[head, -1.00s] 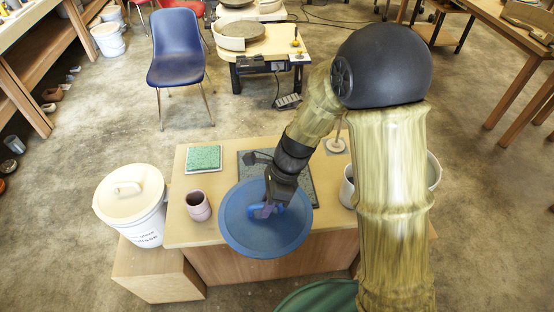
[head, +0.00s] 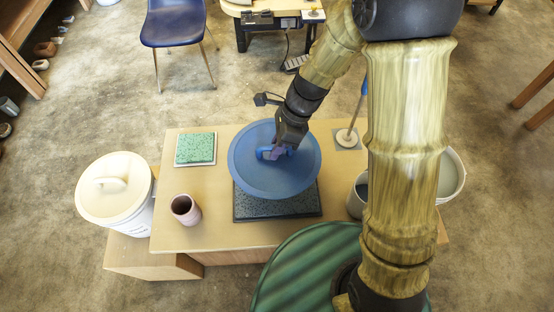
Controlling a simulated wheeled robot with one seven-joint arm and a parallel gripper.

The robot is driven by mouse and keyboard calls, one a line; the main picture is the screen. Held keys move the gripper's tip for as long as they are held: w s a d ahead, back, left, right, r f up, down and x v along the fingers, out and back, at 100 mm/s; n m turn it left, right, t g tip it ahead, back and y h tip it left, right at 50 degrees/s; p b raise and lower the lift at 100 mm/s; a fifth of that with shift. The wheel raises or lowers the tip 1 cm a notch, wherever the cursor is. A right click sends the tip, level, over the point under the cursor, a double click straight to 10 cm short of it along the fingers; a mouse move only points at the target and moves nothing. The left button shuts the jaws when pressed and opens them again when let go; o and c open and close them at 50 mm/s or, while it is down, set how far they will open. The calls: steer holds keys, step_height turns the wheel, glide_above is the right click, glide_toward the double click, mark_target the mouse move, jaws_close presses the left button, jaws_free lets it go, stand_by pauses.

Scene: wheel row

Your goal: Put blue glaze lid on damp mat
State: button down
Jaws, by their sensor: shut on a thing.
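The blue glaze lid (head: 255,179) is a wide round disc with a blue handle in its middle. My gripper (head: 276,153) is shut on that handle, and the fingertips are partly hidden by the wrist. The lid lies over the dark speckled square mat (head: 277,208), which I take for the damp mat. The mat's front strip shows below the lid; its back part is hidden. The lid looks roughly level. I cannot tell whether it touches the mat or hangs above it.
A green speckled square on a white base (head: 195,149) and a pinkish cup (head: 185,209) stand to the left on the wooden table (head: 222,228). A white lidded bucket (head: 116,190) is at the far left.

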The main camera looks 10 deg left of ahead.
mark_target(276, 165)
steer(key=shift+w, duration=0.25)
step_height(276, 165, down, 6)
steer(key=shift+f+b, duration=0.1)
steer(key=shift+b, duration=0.65)
steer(key=shift+s, duration=0.1)
steer(key=shift+f+b, duration=0.45)
steer(key=shift+f, duration=1.4)
steer(key=shift+f, duration=0.1)
steer(key=c, duration=1.4)
jaws_free()
